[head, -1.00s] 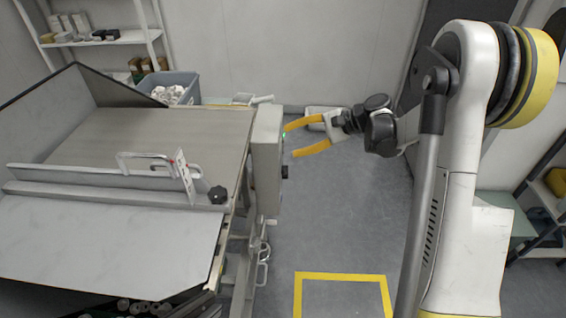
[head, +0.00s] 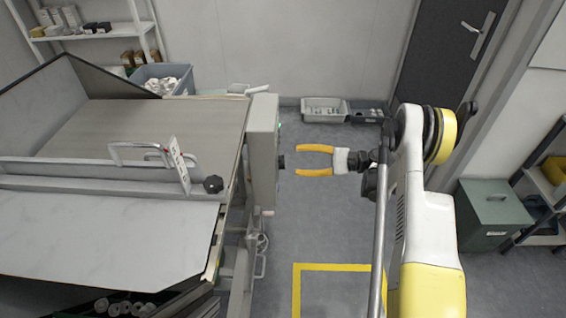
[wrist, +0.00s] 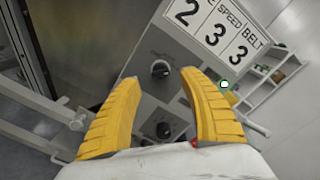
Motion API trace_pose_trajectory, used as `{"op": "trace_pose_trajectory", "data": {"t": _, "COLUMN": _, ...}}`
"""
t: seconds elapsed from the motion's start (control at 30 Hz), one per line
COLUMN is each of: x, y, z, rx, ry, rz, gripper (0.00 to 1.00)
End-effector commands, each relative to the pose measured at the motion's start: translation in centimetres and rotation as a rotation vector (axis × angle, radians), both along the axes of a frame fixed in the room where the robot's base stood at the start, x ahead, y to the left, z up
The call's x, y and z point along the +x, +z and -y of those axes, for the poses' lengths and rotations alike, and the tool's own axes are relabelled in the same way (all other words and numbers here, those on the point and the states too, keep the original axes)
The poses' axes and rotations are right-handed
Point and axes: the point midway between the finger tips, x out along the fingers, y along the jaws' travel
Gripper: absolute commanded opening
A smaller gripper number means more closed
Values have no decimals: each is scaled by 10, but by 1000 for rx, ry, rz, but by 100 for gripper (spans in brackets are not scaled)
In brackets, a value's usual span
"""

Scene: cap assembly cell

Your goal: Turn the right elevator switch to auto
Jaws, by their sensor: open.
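The grey control box (head: 262,150) stands at the right end of the machine, with a black knob (head: 282,162) and a green light on its right-hand face. My gripper (head: 298,160) is open and empty, its yellow fingers pointing left at that knob with a small gap. In the wrist view, one black rotary switch (wrist: 160,68) sits on the panel beyond and between my fingertips (wrist: 160,78). A second black switch (wrist: 164,130) shows nearer the base of my fingers. Their labels are not legible, so I cannot tell which is the right elevator switch or its setting.
A belt speed sign (wrist: 222,28) and a lit green button (wrist: 224,84) are by the panel. A small red part (wrist: 194,142) is partly hidden by a finger. Grey floor (head: 335,220) is clear below my gripper. Bins (head: 325,110) stand at the back wall.

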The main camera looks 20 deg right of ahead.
Motion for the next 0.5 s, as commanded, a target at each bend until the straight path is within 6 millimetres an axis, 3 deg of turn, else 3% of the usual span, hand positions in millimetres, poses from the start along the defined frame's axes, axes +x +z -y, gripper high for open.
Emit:
{"op": "trace_pose_trajectory", "data": {"t": 0.2, "x": 12, "y": -2, "z": -37, "rx": -1, "ry": 2, "rz": 0, "gripper": 50}}
{"op": "trace_pose_trajectory", "data": {"t": 0.5, "x": 17, "y": 0, "z": -51, "rx": -1, "ry": -1, "rz": 1, "gripper": 50}}
